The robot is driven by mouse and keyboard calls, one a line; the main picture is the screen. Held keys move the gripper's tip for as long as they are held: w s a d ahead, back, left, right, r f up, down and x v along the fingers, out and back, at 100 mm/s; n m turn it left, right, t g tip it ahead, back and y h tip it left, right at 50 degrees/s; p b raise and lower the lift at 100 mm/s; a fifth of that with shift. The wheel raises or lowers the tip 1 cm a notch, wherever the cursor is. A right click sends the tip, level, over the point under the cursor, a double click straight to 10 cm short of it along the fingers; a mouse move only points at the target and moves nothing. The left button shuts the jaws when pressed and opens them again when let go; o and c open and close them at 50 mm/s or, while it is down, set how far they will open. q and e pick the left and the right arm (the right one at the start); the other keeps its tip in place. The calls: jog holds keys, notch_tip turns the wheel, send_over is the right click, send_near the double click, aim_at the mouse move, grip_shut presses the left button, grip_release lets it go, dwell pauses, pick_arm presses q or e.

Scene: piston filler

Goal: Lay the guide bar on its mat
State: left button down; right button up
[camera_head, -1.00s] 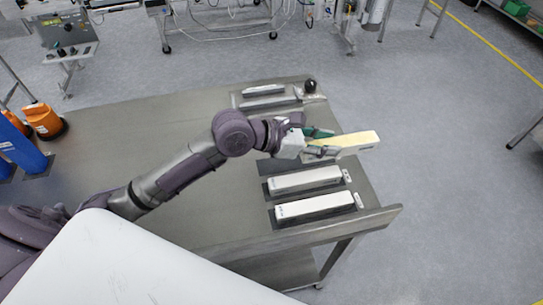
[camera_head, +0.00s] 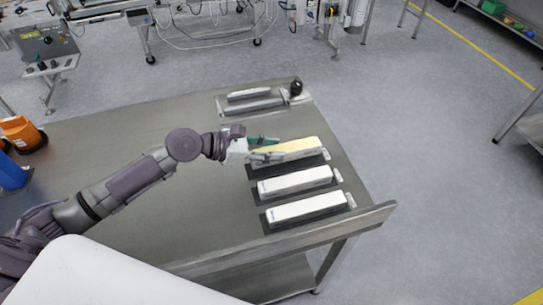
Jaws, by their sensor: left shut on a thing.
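The guide bar (camera_head: 300,147), a long pale bar with a yellowish top, is in my left gripper (camera_head: 268,153) near the right end of the table. The gripper is shut on the bar's left part. A dark mat (camera_head: 312,163) shows along the bar's near side, below it. I cannot tell whether the bar touches the mat or is slightly above it. The bar lies roughly parallel to the mat. My right gripper is not in view.
Two white bars, one in the middle (camera_head: 296,182) and one nearer (camera_head: 305,207), lie on dark mats on the steel table (camera_head: 150,220). Behind is a tray (camera_head: 225,104) with a bar and a dark knob (camera_head: 296,87).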

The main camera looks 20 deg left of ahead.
pick_arm(q)
jog(key=shift+f, duration=1.2)
jog(key=c, duration=0.8)
grip_release()
jog(key=shift+f, duration=0.1)
jog(key=shift+o, duration=0.2)
jog(key=b+v, duration=0.1)
jog(key=v, duration=1)
jog(key=shift+s+a+r+b, duration=0.3)
jog(key=shift+a, duration=0.05)
